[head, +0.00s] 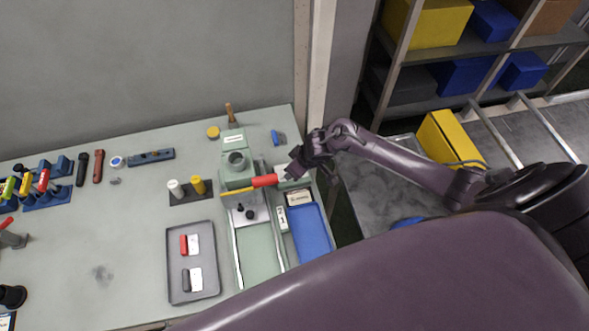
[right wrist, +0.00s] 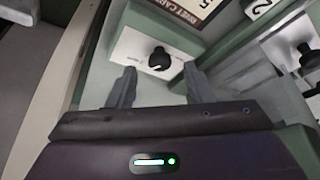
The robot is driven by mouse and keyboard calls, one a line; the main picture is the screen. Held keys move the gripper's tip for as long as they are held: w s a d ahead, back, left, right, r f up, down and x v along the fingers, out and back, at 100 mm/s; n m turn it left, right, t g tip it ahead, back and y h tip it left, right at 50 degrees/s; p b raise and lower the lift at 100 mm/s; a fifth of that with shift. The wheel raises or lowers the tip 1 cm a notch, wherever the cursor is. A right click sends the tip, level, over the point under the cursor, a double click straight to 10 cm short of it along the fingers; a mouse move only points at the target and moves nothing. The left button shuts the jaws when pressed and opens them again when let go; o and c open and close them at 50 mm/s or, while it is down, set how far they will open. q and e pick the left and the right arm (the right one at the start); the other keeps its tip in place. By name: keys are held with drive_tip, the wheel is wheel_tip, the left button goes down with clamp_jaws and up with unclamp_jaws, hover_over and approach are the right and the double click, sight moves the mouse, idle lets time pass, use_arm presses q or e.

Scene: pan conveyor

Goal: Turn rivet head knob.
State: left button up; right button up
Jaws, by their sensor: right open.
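I cannot read the small print on the plate. My right gripper (right wrist: 160,70) is open, with its two fingers on either side of the knob's line and their tips just short of it or level with it; contact cannot be told. In the head view the right gripper (head: 291,171) is at the right side of the machine and hides the knob. My left gripper is not in view.
A red-handled lever (head: 265,181) crosses the machine's front close to my right gripper. Another black knob (right wrist: 307,55) shows at the right of the wrist view. A blue tray (head: 311,232) and a grey tray (head: 193,228) lie on the bench.

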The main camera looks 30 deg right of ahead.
drive_tip(key=a+v, duration=0.1)
drive_tip(key=v, duration=0.5)
drive_tip(key=shift+d, duration=0.5)
drive_tip(key=shift+r, duration=0.1)
